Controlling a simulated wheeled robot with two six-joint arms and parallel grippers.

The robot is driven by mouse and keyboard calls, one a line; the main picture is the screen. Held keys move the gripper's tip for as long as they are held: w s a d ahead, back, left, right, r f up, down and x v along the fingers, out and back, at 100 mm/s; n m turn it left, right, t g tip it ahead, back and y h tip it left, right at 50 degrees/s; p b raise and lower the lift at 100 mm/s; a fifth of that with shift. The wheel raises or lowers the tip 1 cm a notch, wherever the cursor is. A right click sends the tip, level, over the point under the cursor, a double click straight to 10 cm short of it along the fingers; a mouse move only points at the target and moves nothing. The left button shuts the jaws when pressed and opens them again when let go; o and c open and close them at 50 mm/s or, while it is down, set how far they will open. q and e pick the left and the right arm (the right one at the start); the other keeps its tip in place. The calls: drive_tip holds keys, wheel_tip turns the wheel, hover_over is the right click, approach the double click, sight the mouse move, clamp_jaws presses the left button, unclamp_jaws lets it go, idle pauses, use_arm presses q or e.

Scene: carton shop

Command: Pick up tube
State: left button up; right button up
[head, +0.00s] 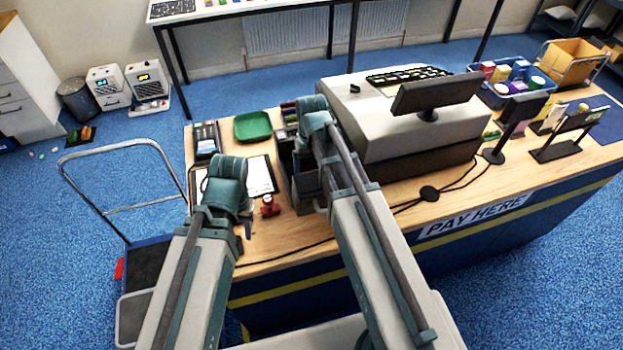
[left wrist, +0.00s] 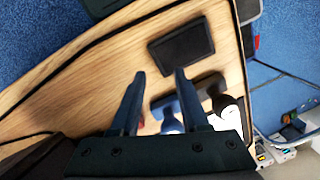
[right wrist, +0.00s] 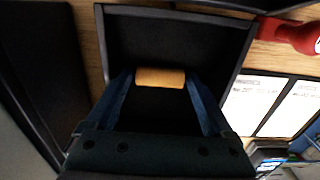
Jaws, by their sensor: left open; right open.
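A short tan-orange tube (right wrist: 160,77) lies in a black open-topped compartment (right wrist: 180,20) in the right wrist view. My right gripper (right wrist: 158,86) is open, with one finger at each side of the tube; I cannot tell whether they touch it. In the head view the tube is hidden by my right arm, which reaches over the dark organizer (head: 303,190). My left gripper (head: 246,226) is open and empty over the counter's near left end; its spread fingers (left wrist: 157,78) also show in the left wrist view.
A red stamp-like object (head: 269,206) stands beside the organizer, near a clipboard (head: 262,174). A green tray (head: 253,126) and card terminal (head: 206,138) are behind. The bulky till (head: 400,135) stands right. A dark block (left wrist: 181,47) lies ahead of my left fingers.

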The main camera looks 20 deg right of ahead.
drive_tip(key=shift+r, duration=0.1)
drive_tip(key=c, duration=1.1)
use_arm(q)
drive_tip(key=shift+r, duration=0.1)
wheel_tip(320, 180, up, 10)
drive_tip(key=p, duration=1)
use_arm(e)
wheel_tip(320, 180, up, 10)
drive_tip(key=o, duration=0.8)
drive_tip(key=c, duration=0.3)
